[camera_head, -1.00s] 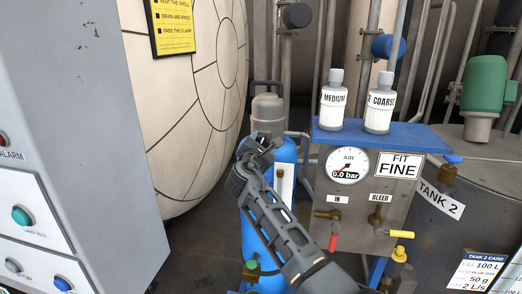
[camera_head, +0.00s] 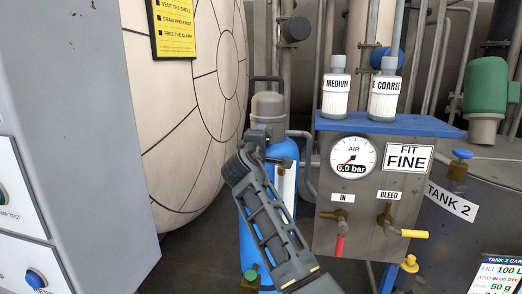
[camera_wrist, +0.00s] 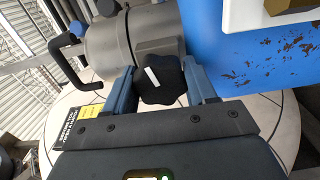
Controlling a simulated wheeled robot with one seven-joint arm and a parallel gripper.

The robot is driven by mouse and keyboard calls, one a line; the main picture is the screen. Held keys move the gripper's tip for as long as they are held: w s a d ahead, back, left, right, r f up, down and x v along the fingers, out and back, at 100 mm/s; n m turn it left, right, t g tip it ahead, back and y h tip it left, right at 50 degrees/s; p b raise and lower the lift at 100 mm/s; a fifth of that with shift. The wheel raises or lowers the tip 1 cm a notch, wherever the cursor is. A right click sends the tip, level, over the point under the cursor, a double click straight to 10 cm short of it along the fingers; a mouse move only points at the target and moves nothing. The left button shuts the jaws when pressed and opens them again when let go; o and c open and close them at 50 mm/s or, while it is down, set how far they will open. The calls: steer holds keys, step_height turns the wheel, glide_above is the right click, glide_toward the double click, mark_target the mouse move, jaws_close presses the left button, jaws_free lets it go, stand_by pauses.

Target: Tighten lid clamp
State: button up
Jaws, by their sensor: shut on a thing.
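A black lobed knob (camera_wrist: 160,79) with a white mark sits on the side of a grey lidded housing (camera_wrist: 112,45) in the wrist view. My gripper (camera_wrist: 160,84) is shut on the knob, with a blue finger on each side of it. In the head view the grey lid (camera_head: 267,106) with its dark handle tops a blue cylinder (camera_head: 284,152). My arm reaches up in front of the cylinder, and its wrist hides the knob and most of the gripper there.
A gauge panel (camera_head: 330,222) at 0.0 bar stands right of my arm, with red and yellow valve handles. A MEDIUM bottle (camera_head: 336,92) and a COARSE bottle (camera_head: 384,92) stand on its blue shelf (camera_head: 420,127). A grey cabinet (camera_head: 75,110) fills the left.

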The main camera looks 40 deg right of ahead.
steer(key=m+b, duration=0.1)
steer(key=m, duration=0.1)
steer(key=m+b, duration=0.1)
steer(key=b, duration=0.1)
steer(key=m+b, duration=0.2)
steer(key=shift+s+f+m, duration=0.1)
steer(key=shift+f+m, duration=0.2)
steer(key=shift+f, duration=0.05)
steer(key=shift+r+m+b, duration=0.1)
steer(key=shift+m+b, duration=1.1)
steer(key=shift+m, duration=0.3)
steer(key=shift+d, duration=0.1)
steer(key=o, duration=1)
steer(key=shift+r, duration=0.15)
steer(key=shift+o, duration=0.2)
steer(key=v, duration=0.8)
